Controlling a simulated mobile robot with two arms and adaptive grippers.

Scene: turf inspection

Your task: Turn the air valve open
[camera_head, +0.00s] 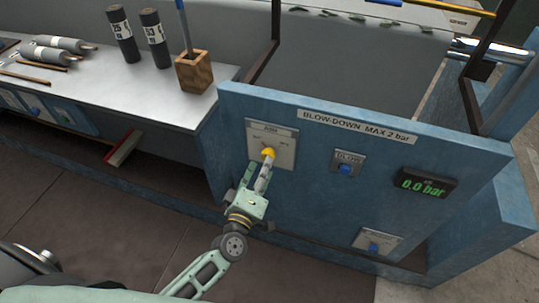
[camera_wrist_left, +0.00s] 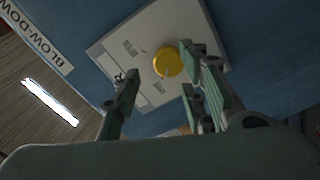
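The air valve is a yellow round knob (camera_head: 268,153) on a pale square plate (camera_head: 285,150) on the blue panel front. In the left wrist view the knob (camera_wrist_left: 168,62) is ahead of the fingers, nearer the right-hand ones. My left gripper (camera_head: 260,172) is in front of the plate, with its fingertips close to the knob. In the wrist view the left gripper's fingers (camera_wrist_left: 160,72) are spread apart with nothing held between them. I cannot tell whether a finger touches the knob. My right gripper is not in view.
The blue panel also carries a "BLOW-DOWN MAX 2 bar" label (camera_head: 356,126), a blue "BLOW" button (camera_head: 345,169), a display reading 0.0 bar (camera_head: 425,185) and a lower blue button (camera_head: 374,246). A bench (camera_head: 140,90) with cylinders and a wooden holder (camera_head: 193,72) stands left.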

